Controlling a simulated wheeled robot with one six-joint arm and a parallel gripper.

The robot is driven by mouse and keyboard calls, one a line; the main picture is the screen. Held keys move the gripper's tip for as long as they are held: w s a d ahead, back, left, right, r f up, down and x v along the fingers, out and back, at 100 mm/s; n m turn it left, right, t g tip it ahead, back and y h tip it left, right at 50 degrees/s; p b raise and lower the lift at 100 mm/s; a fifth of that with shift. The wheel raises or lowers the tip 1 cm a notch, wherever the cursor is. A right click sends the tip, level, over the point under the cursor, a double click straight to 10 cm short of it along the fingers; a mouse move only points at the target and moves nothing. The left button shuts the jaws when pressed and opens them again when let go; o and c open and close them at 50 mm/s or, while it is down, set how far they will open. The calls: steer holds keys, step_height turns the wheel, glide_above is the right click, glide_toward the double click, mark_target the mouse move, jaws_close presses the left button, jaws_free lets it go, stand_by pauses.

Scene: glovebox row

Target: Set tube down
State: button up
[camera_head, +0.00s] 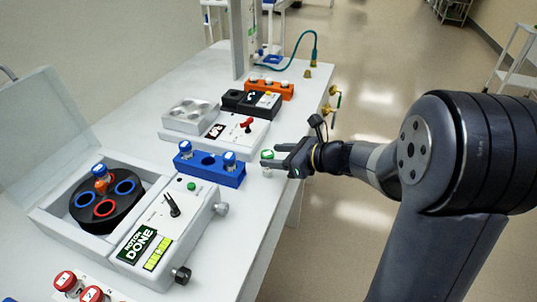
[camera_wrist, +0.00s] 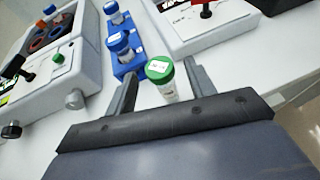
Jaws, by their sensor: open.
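A green-capped tube (camera_head: 267,154) stands at the bench's right edge, just right of the blue rack (camera_head: 222,178). In the wrist view its green cap (camera_wrist: 159,69) and pale body show between the two fingers. My gripper (camera_head: 271,158) is open, with one finger on each side of the tube and small gaps between. The tube's foot is partly hidden by my gripper in the wrist view. The blue rack also shows in the wrist view (camera_wrist: 127,66); it holds two blue-capped tubes at its ends, and its middle hole is empty.
A centrifuge with its lid open stands at the left; its black rotor (camera_head: 82,209) holds a blue-capped tube. Its panel (camera_head: 141,246) reads DONE. Behind the rack are a device with a red lever (camera_head: 249,124) and an orange rack (camera_head: 284,94). Red-capped tubes (camera_head: 66,280) stand at the lower left.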

steer(key=v, duration=0.9)
